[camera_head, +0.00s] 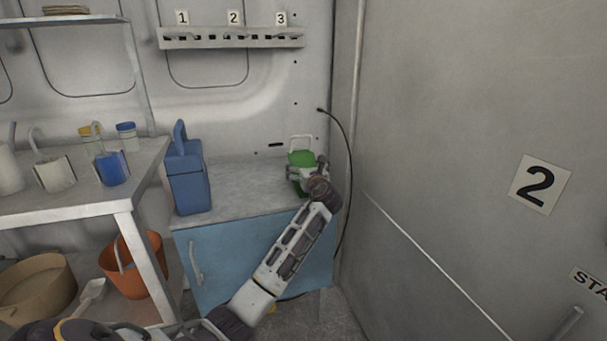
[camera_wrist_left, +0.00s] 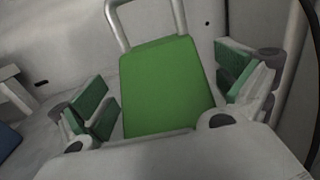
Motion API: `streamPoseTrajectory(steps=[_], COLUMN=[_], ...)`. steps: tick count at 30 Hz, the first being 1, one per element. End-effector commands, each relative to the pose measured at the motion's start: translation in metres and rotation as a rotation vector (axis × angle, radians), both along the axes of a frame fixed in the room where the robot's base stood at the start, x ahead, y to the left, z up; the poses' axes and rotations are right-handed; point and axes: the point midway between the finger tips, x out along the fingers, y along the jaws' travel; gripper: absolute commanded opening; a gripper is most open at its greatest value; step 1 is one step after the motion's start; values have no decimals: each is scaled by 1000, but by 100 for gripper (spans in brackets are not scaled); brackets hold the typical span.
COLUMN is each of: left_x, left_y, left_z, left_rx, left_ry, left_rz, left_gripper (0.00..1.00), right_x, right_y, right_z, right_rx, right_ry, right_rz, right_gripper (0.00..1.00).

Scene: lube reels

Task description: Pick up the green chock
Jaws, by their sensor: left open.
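The green chock (camera_head: 301,158) stands on the grey top of the blue cabinet, near its right end by the wall. It has a light metal handle loop at its top. My left gripper (camera_head: 307,176) is in front of it and hides its lower part in the head view. In the left wrist view the green chock (camera_wrist_left: 165,88) is between the spread green-padded fingers of my left gripper (camera_wrist_left: 165,98), with a gap seen on each side. The fingers are open. The right gripper is not in view.
A blue jerrycan (camera_head: 188,178) stands at the left end of the cabinet top (camera_head: 243,182). A metal table (camera_head: 85,205) with cans and jars is further left. A dark cable (camera_head: 349,150) hangs at the right wall, near the chock.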

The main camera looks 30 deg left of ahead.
Motion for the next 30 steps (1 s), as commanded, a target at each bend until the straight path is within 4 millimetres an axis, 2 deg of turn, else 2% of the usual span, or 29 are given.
streamPoseTrajectory(steps=[14,30], left_x=[0,0], left_y=[0,0], left_z=[0,0], left_rx=[0,-1], left_ry=[0,1], left_rz=[0,0], left_gripper=[99,29], right_x=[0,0], right_y=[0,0], right_z=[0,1], right_rx=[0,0], right_ry=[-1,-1], right_rz=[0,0], right_gripper=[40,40])
